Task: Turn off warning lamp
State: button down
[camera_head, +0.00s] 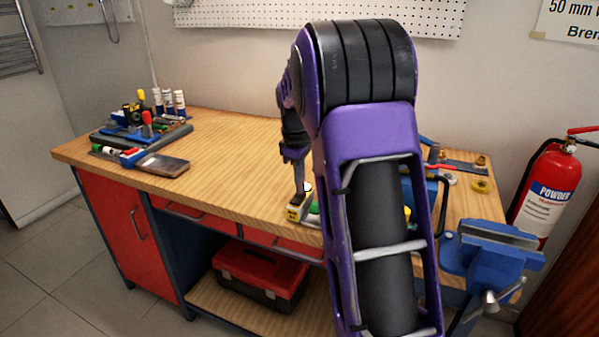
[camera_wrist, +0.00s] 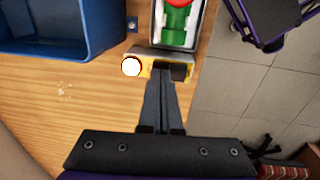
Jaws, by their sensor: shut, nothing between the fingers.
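The warning lamp (camera_wrist: 145,63) is a small yellow unit with a bright white round light at its left end in the wrist view. In the head view the lamp (camera_head: 293,213) shows as a small yellow block at the bench's front edge. My gripper (camera_wrist: 168,76) is shut and empty, with its fingertips at the lamp's dark right part; I cannot tell whether they touch it. In the head view my gripper (camera_head: 299,189) points down just above the lamp. The fingertips hide part of the lamp.
A tray with a green and red item (camera_wrist: 178,22) lies beside the lamp. A blue bin (camera_wrist: 60,30) stands left of it. The wooden bench (camera_head: 235,150) is clear at its middle. A blue vise (camera_head: 490,262) sits at the right, near a fire extinguisher (camera_head: 548,195).

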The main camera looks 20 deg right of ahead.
aim_at(298, 200)
jog(key=shift+f, duration=0.35)
jog(key=shift+d, duration=0.1)
jog(key=shift+f, duration=0.2)
jog(key=shift+s+a+r, duration=0.1)
jog(key=shift+s+a, duration=0.35)
jog(key=shift+a, duration=0.1)
dwell(0.3)
jog(key=shift+a+r+p, duration=0.1)
jog(key=shift+r+p, duration=0.5)
notch_tip(298, 200, up, 13)
jog(key=p, duration=0.4)
jog(key=shift+s, duration=0.15)
